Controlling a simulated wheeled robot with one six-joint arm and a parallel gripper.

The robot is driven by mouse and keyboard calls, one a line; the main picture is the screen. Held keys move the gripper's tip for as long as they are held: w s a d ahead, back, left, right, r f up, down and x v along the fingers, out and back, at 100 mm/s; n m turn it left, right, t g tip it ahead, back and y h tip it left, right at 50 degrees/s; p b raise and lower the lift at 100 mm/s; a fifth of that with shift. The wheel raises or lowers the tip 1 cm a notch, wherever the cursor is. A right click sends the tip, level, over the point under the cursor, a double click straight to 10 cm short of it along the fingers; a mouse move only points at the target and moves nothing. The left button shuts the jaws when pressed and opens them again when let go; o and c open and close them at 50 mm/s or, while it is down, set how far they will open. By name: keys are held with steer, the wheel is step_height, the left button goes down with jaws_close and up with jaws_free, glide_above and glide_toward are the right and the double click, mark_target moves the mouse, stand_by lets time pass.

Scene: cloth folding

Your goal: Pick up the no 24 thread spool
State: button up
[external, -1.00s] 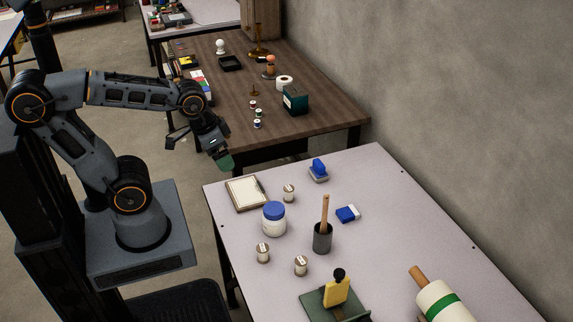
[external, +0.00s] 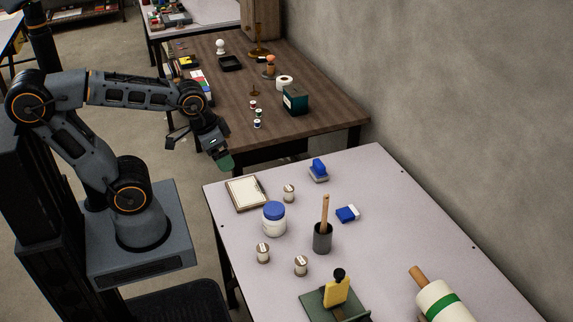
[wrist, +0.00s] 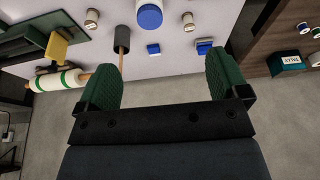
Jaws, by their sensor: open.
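Three small spools with pale round tops stand on the light table: one behind the blue-lidded jar (external: 289,193), one in front of it at the left (external: 263,253), and one nearer the yellow tool (external: 301,266). Their numbers are too small to read, so I cannot tell which is no 24. Two of these spools show in the wrist view, one at the upper left (wrist: 92,19) and one right of centre (wrist: 188,22). My gripper (external: 197,153) is open and empty, off the table's left far corner, apart from every spool. Its green-padded fingers are spread in the wrist view.
On the light table (external: 390,185) are a blue-lidded jar (external: 274,220), a framed pad (external: 246,194), a dark cup with a wooden handle (external: 322,238), blue blocks, a yellow tool on a green base and a large roll (external: 440,302). A brown table (external: 320,118) stands behind.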

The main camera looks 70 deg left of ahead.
steer(key=shift+c, duration=0.2)
steer(key=c, duration=0.4)
steer(key=m+g+b, duration=0.4)
steer(key=m+b, duration=0.7)
steer(key=m, duration=0.1)
glide_above(263, 247)
step_height(263, 247, down, 15)
steer(key=shift+c, duration=0.2)
step_height(263, 247, down, 13)
steer(key=b, duration=0.2)
steer(key=shift+s+b, duration=0.1)
steer(key=shift+b, duration=0.3)
